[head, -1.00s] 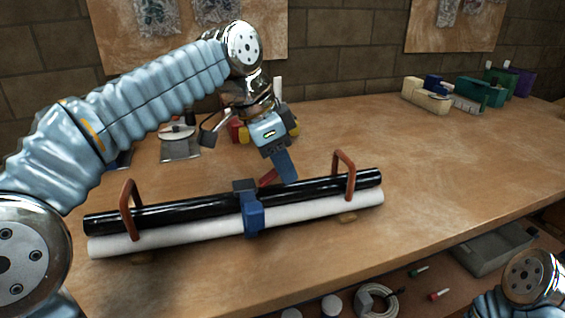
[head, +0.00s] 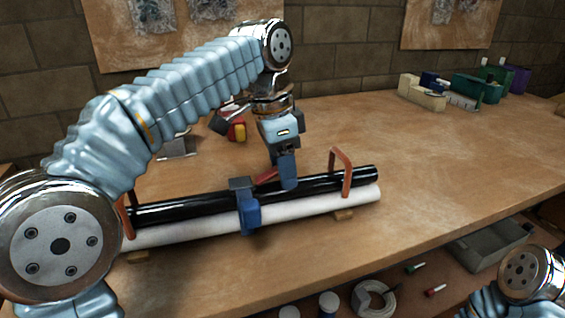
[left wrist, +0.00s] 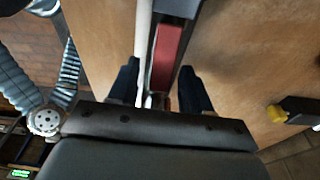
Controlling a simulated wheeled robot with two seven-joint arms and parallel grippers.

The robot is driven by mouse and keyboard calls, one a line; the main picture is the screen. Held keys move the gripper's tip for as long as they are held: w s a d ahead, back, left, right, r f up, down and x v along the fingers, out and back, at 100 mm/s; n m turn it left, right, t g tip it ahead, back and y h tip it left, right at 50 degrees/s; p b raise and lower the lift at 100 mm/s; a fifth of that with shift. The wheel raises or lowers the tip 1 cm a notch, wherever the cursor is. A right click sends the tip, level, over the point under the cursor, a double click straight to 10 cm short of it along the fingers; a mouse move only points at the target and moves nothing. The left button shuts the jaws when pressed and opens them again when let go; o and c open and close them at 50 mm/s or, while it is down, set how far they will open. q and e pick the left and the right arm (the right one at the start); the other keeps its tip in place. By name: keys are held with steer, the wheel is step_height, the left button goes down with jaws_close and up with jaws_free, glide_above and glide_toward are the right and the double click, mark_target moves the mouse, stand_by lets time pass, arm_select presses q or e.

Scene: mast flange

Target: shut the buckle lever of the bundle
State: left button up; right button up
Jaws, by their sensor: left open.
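The bundle is a black tube (head: 180,211) and a white tube (head: 310,206) lying side by side on the bench. A blue buckle strap (head: 247,212) wraps around its middle. The red lever (head: 266,176) stands out from the buckle behind the tubes, beside my left gripper (head: 287,184). That gripper points down just right of the buckle; one blue finger shows and the other is hidden. In the left wrist view the fingers (left wrist: 160,85) are apart, with the red lever (left wrist: 167,55) in line with the gap between them. Contact cannot be told. My right gripper is out of frame.
A reddish-brown bracket (head: 342,172) arches over the bundle's right end; my left arm mostly hides the left one. Red and yellow items (head: 237,130) stand behind the gripper. Boxes (head: 421,92) sit at the far right back. The bench right of the bundle is clear.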

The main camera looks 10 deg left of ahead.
mark_target(276, 168)
arm_select(q)
steer(key=r, duration=0.4)
steer(key=a+r, duration=0.1)
steer(key=r, duration=0.2)
steer(key=shift+s, duration=0.25)
steer(key=shift+r, duration=0.15)
steer(key=shift+s, duration=0.1)
